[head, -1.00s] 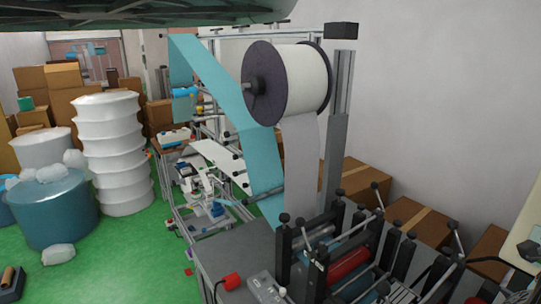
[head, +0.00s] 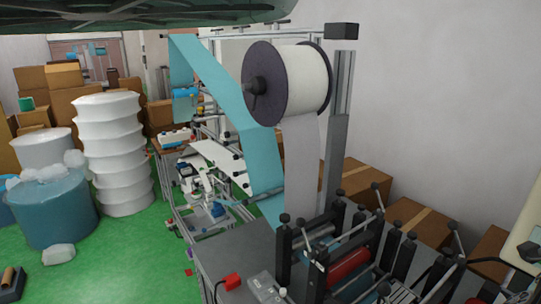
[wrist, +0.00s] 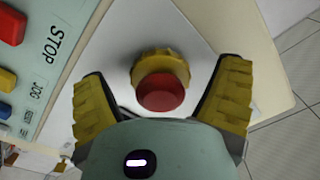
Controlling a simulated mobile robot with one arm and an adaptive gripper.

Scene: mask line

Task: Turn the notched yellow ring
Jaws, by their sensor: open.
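The notched yellow ring (wrist: 158,62) shows in the wrist view, set on a pale panel, with a round red button (wrist: 160,92) in its middle. My gripper (wrist: 164,100) is open, with one yellow-padded finger to the left of the ring and one to the right. Both fingers look apart from the ring. The lower side of the ring is hidden behind the red button. I cannot make out the ring or my gripper in the head view.
A control panel with a STOP label (wrist: 57,42) and coloured buttons is at the left in the wrist view. In the head view, a machine with a large white roll (head: 304,80) stands at centre; wrapped white stacks (head: 115,150) and cardboard boxes (head: 365,185) surround it.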

